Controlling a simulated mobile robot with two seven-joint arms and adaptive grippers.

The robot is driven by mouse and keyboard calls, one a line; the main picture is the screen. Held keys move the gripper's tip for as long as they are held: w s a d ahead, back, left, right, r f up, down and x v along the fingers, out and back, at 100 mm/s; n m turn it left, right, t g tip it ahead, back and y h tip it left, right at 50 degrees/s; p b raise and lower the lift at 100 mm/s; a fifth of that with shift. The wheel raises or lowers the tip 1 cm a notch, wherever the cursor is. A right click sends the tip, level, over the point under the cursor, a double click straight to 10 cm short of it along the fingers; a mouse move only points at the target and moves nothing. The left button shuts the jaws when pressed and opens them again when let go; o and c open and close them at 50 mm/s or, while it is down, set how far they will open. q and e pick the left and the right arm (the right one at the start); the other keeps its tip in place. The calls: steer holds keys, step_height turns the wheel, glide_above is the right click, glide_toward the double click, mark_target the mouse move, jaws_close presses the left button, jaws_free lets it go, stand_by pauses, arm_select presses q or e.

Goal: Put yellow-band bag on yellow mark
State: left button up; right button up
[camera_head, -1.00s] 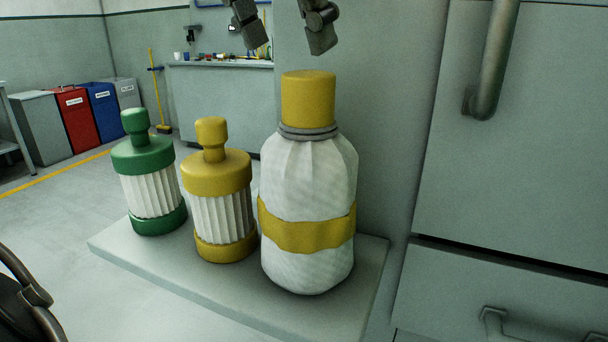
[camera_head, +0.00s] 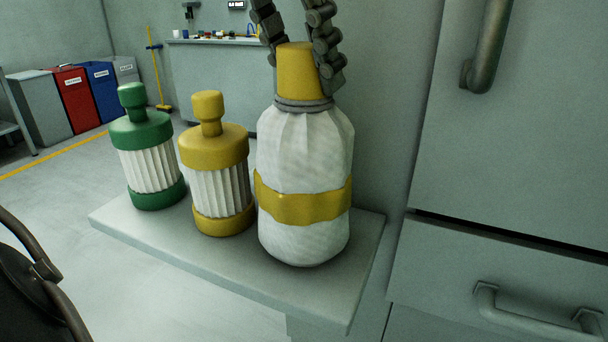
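The yellow-band bag (camera_head: 305,160) is a large white pleated sack with a yellow band round its middle and a yellow top (camera_head: 297,72) above a grey collar. It stands upright on a grey shelf (camera_head: 330,302), at the right of two smaller containers. My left gripper (camera_head: 302,75) has come down from above, with its fingers on either side of the yellow top. The right finger overlaps the top's edge and the left fingertip is partly hidden behind it. I cannot tell whether the fingers press on it. My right gripper and the yellow mark are not in view.
A smaller yellow-capped container (camera_head: 217,170) stands close to the bag's left, with a green-capped one (camera_head: 147,150) beyond it. A grey cabinet (camera_head: 510,130) with handles rises at the right. A dark chair-like thing (camera_head: 35,280) is at lower left. Open floor lies left.

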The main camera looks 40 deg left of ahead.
arm_select(q)
jaws_close()
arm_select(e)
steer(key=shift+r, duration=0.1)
arm_select(q)
steer(key=shift+r, duration=0.1)
